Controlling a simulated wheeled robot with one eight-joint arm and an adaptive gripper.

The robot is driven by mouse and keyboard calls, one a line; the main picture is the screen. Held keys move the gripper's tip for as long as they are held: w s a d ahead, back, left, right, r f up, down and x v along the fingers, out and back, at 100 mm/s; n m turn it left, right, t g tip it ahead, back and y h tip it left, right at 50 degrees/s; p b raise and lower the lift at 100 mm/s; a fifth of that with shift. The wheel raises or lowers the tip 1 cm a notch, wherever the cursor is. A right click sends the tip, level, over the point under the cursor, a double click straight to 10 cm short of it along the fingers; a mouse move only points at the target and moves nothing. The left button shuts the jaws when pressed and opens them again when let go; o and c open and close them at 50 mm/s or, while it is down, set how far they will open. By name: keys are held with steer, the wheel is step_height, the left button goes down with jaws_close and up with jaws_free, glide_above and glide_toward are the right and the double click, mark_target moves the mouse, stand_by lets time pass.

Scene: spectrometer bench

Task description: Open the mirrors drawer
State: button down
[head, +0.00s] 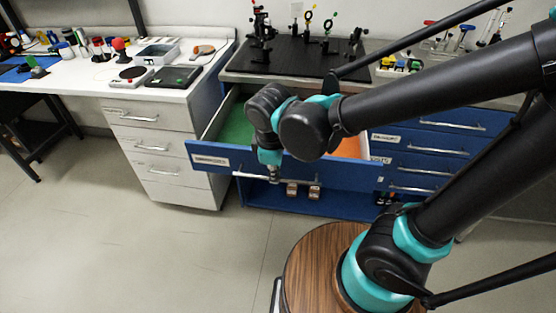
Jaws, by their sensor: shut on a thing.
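A wide blue drawer (212,160) is pulled out from the bench, and its green-lined inside (238,128) shows on the left. An orange-lined part (347,147) shows on the right. The label on its front is too small to read. Its pale bar handle (248,177) runs along the front. My gripper (275,178) points down at the drawer front and is shut on this handle. My wrist and arm links hide the middle of the drawer and part of the handle.
Closed blue drawers (430,146) stand to the right and a white drawer cabinet (150,140) to the left. An open shelf below holds small blocks (292,190). A black breadboard (295,58) carries optics on the bench. The floor in front at left is clear.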

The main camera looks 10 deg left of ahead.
steer(key=shift+s, duration=0.95)
steer(key=c, duration=1.6)
jaws_free()
step_height(320, 180, up, 12)
steer(key=s, duration=0.2)
steer(key=shift+s, duration=0.15)
steer(key=shift+a+f, duration=0.1)
steer(key=shift+f, duration=0.05)
